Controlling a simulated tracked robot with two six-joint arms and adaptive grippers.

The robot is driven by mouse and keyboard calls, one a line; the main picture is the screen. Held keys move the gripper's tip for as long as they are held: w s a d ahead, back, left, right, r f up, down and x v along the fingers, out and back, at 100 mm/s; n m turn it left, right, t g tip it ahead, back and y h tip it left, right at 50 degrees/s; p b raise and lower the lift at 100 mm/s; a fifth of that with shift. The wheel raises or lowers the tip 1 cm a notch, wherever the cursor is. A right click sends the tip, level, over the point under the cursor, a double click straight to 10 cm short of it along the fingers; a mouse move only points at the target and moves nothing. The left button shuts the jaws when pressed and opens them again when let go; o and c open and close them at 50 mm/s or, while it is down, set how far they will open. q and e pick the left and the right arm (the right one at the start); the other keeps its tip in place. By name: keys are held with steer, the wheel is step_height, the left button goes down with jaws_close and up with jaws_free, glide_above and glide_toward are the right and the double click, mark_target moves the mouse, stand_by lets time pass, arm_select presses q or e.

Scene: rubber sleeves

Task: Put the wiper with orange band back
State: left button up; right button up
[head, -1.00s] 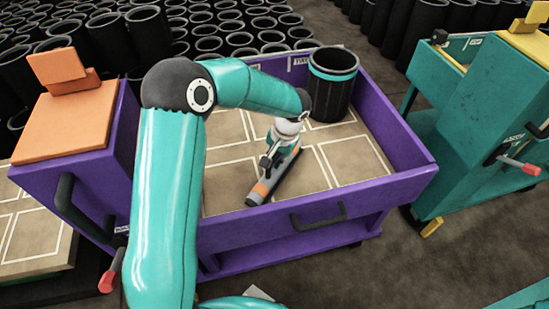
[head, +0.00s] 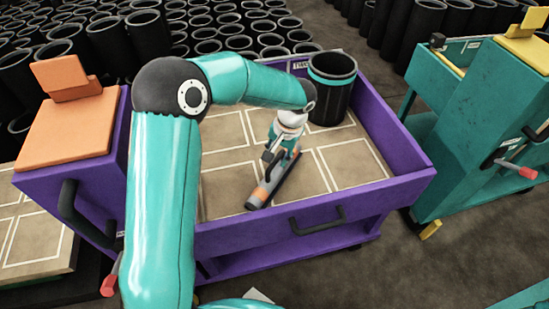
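The wiper (head: 262,192) is a long dark grey bar with an orange band near its front end. It lies slantwise on the tiled floor of the purple cart (head: 262,237), its far end toward the black sleeve. My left gripper (head: 276,163) hangs just above the middle of the wiper. Its fingers look spread, though they are small and partly overlap the wiper, so I cannot tell whether they touch it. My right gripper is not in view.
A black sleeve with a teal band (head: 331,92) stands in the cart's far corner. White outlines mark the cart floor, with bare room right of the wiper. A teal cart (head: 470,130) stands at the right. Many black sleeves (head: 225,30) fill the back.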

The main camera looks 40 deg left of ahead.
arm_select(q)
steer(key=p+v, duration=0.1)
steer(key=v, duration=0.6)
steer(key=shift+r, duration=0.35)
